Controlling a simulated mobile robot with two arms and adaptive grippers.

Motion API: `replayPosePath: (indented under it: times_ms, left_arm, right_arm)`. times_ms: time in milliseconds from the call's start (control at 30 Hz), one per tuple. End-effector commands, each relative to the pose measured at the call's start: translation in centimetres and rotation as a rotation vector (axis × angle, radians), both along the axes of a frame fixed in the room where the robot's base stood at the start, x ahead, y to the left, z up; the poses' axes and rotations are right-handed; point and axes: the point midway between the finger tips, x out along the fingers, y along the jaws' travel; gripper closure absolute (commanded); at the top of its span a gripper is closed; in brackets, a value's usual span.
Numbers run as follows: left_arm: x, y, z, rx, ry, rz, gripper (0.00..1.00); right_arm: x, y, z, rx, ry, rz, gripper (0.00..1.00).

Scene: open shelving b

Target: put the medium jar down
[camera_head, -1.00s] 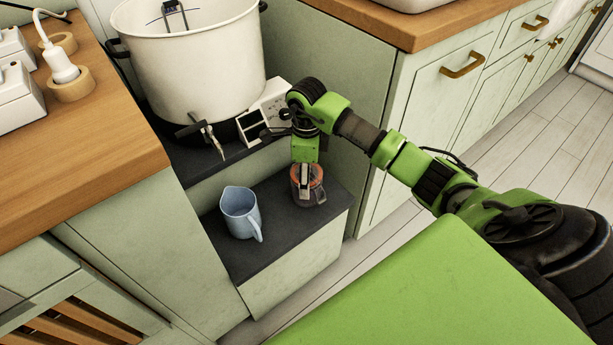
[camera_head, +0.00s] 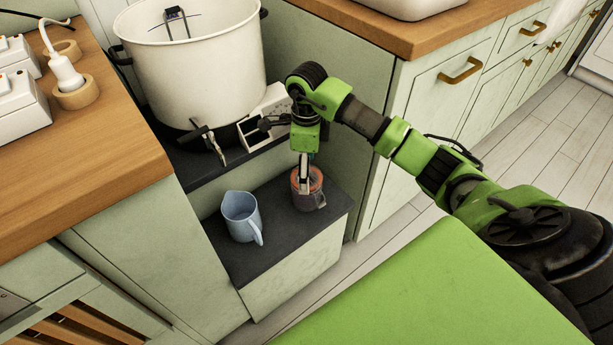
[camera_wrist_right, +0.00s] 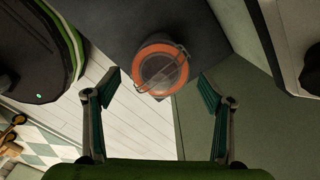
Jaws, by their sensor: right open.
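The medium jar (camera_head: 308,197) is a glass jar with an orange-red rim ring. It stands upright on the dark lower shelf (camera_head: 268,270), to the right of a blue jug. In the right wrist view the jar (camera_wrist_right: 161,66) shows from above, its round lid and wire clasp beyond the fingertips. My right gripper (camera_head: 304,185) is above the jar, pointing down. In the wrist view its fingers (camera_wrist_right: 157,92) are spread wide on both sides, with nothing between them. My left gripper is in none of the views.
The blue jug (camera_head: 241,215) stands left of the jar on the same shelf. A large white pot (camera_head: 195,70) with a tap and a white box (camera_head: 262,118) are on the higher step behind. Cabinet walls close in on both sides.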

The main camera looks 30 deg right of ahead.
Motion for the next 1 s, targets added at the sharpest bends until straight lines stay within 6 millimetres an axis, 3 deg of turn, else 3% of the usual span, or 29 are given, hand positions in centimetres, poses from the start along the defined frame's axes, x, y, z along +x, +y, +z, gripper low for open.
replayPosePath:
  times_ms: [33, 100, 367, 1000]
  left_arm:
    - [0.0, 0.0, 0.6, 0.001, 0.001, 0.0, 0.62]
    - [0.0, 0.0, 0.9, 0.001, -0.001, 0.0, 0.62]
    - [0.1, 0.0, 1.6, 0.0, -0.003, 0.0, 0.62]
    - [0.1, 0.0, 1.6, 0.0, -0.005, 0.0, 0.62]
  right_arm:
    - [0.1, -0.1, 1.7, -0.002, -0.004, 0.0, 0.26]
    - [0.1, -0.1, 3.1, -0.003, -0.003, 0.0, 0.26]
    - [0.0, 0.0, 6.6, -0.001, -0.001, -0.001, 0.26]
    - [0.0, 0.0, 7.1, 0.0, 0.001, -0.001, 0.26]
